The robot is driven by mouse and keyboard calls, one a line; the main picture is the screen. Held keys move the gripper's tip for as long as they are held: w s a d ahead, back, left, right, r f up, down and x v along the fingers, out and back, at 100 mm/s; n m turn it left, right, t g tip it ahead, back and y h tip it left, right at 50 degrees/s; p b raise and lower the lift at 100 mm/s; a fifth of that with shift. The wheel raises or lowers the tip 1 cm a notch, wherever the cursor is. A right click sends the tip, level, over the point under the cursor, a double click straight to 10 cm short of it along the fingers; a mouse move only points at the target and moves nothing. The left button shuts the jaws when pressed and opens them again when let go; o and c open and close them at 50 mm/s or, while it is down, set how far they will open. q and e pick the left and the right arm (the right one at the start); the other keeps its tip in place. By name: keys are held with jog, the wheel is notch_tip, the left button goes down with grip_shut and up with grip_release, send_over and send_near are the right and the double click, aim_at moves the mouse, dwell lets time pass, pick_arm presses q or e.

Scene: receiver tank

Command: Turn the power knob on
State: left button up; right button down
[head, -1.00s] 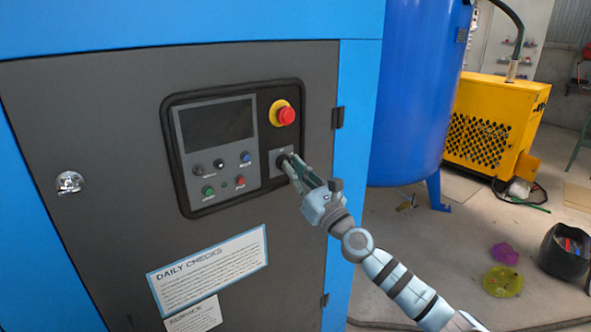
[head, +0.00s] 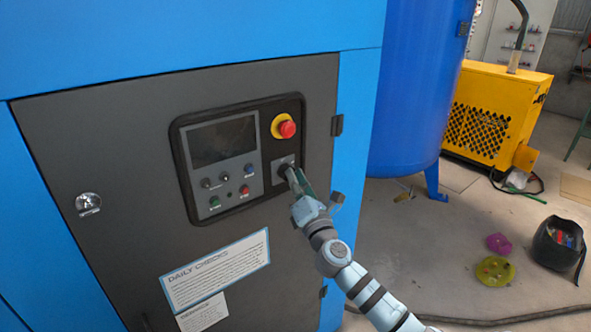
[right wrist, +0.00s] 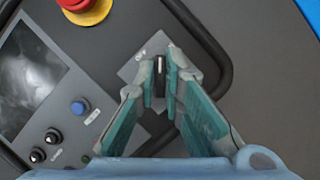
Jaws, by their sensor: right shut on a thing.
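The power knob (right wrist: 160,66) is a black rotary knob with a pale mark, on a small grey plate (right wrist: 134,70) with lettering partly hidden by my fingers. In the head view the knob (head: 284,169) sits below the red emergency stop, at the right of the control panel. My right gripper (head: 291,176) reaches it from the lower right. In the right wrist view my right gripper (right wrist: 161,80) has its two teal fingers on either side of the knob, shut on it. The left gripper is not in view.
The red emergency stop (head: 287,129) on its yellow ring is just above the knob. A dark screen (head: 222,142) and several small buttons lie to its left. A blue tank (head: 415,90) and yellow machine (head: 497,115) stand to the right. A black bag (head: 558,245) lies on the floor.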

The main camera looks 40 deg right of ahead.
jog(key=m+g+p, duration=0.1)
jog(key=m+p, duration=0.2)
jog(key=m+g+p, duration=0.1)
jog(key=m+p, duration=0.2)
jog(key=r+m+g+h+p, duration=0.1)
jog(key=m+p, duration=0.1)
jog(key=m, duration=0.2)
jog(key=shift+a+g+p, duration=0.1)
jog(key=shift+g+p, duration=0.3)
jog(key=c, duration=1.7)
grip_release()
jog(key=v, duration=1.1)
jog(key=shift+s+f, duration=0.35)
jog(key=shift+a, duration=0.1)
